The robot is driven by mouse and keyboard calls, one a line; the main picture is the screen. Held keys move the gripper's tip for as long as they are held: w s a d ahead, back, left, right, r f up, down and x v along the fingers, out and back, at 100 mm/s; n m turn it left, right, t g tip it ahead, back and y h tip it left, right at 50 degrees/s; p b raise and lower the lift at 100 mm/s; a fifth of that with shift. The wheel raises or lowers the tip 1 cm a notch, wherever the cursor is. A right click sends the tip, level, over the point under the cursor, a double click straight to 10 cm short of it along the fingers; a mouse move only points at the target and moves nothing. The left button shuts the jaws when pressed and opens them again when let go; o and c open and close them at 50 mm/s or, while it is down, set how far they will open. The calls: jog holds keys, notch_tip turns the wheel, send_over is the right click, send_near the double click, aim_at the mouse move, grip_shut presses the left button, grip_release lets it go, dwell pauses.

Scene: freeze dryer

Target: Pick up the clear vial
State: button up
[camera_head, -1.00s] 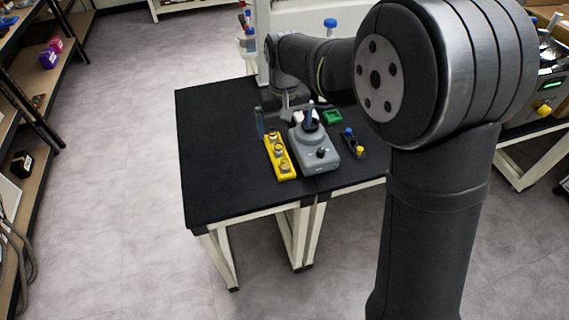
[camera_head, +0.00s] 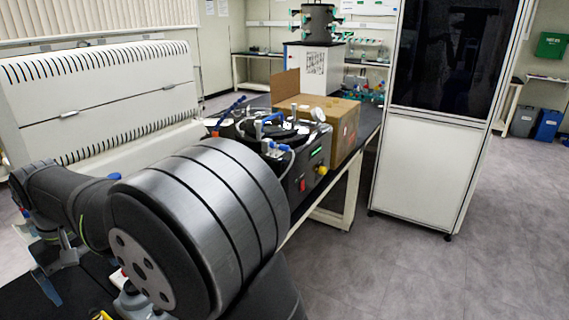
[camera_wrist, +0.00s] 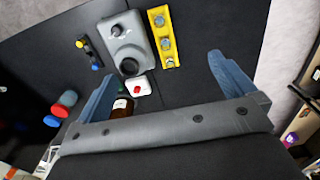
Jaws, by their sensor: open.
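In the wrist view, a yellow rack (camera_wrist: 165,32) stands on the black table near the top centre. It holds small vials with silvery round tops (camera_wrist: 166,43); I cannot tell whether their glass is clear. A brown bottle (camera_wrist: 122,106) is partly hidden by the gripper body. In the head view the gripper (camera_head: 48,275) shows at the lower left, and only a sliver of the yellow rack (camera_head: 101,315) shows.
A grey mixer (camera_wrist: 122,40) stands left of the rack, with a white device (camera_wrist: 138,86) below it. A small dark holder (camera_wrist: 90,50) is further left. In the head view, a machine with hoses (camera_head: 270,135) and a cardboard box (camera_head: 342,125) stand on the bench.

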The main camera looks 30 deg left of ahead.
jog(key=c, duration=1)
jog(key=shift+f, duration=0.1)
notch_tip(320, 180, down, 17)
jog(key=m, duration=0.4)
jog(key=shift+s+d+m, duration=0.1)
jog(key=shift+m, duration=0.2)
jog(key=shift+f, duration=3.25)
